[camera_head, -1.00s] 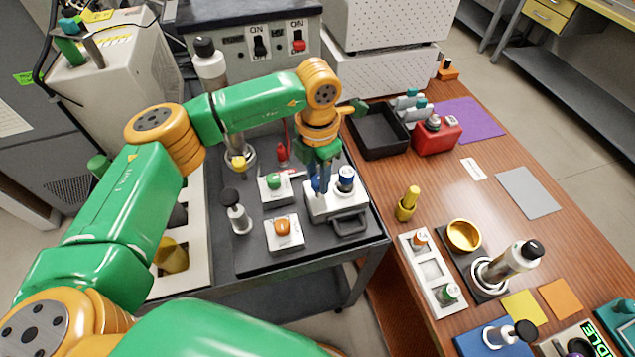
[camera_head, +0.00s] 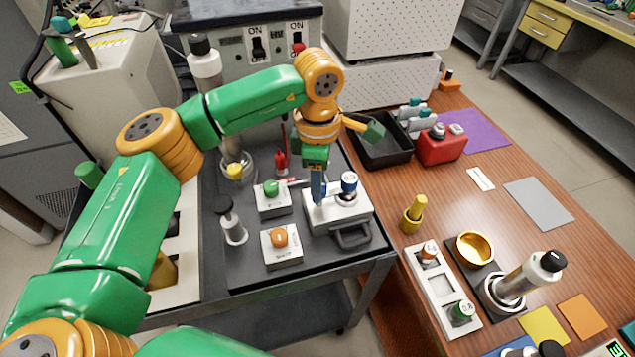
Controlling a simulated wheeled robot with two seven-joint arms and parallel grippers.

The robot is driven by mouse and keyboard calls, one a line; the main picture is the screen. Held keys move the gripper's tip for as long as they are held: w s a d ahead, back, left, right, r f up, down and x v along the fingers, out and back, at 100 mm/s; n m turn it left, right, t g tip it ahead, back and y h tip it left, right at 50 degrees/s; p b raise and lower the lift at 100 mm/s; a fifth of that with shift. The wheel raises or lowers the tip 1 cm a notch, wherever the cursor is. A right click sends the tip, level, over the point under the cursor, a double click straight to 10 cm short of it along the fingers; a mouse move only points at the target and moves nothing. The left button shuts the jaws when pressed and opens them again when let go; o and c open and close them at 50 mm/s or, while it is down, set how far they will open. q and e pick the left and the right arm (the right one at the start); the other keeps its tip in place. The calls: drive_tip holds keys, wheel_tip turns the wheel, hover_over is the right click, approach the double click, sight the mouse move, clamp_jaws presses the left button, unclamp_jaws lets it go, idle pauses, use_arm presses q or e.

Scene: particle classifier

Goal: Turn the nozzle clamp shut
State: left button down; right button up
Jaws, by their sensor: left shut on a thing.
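A white block (camera_head: 350,216) with a dark front handle (camera_head: 352,236) sits on the dark mat of the cart. A blue-topped knob (camera_head: 349,183) stands upright on its right part. My left gripper (camera_head: 318,196) points down at the block's left part, to the left of that knob. It is shut on a small part there, which I take to be the nozzle clamp. The fingers hide most of that part, so I cannot tell its angle. My right gripper is not in view.
A red lever (camera_head: 281,161) is behind. The wooden table (camera_head: 470,205) at right holds a black tray (camera_head: 383,158) and a yellow fitting (camera_head: 413,216).

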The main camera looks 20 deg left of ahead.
use_arm(q)
drive_tip(key=shift+r+m, duration=0.1)
drive_tip(key=shift+m, duration=0.3)
drive_tip(key=c, duration=0.5)
unclamp_jaws()
drive_tip(key=shift+d, duration=0.1)
wheel_tip(320, 180, up, 7)
drive_tip(key=shift+r+b, duration=0.1)
drive_tip(key=shift+b, duration=0.45)
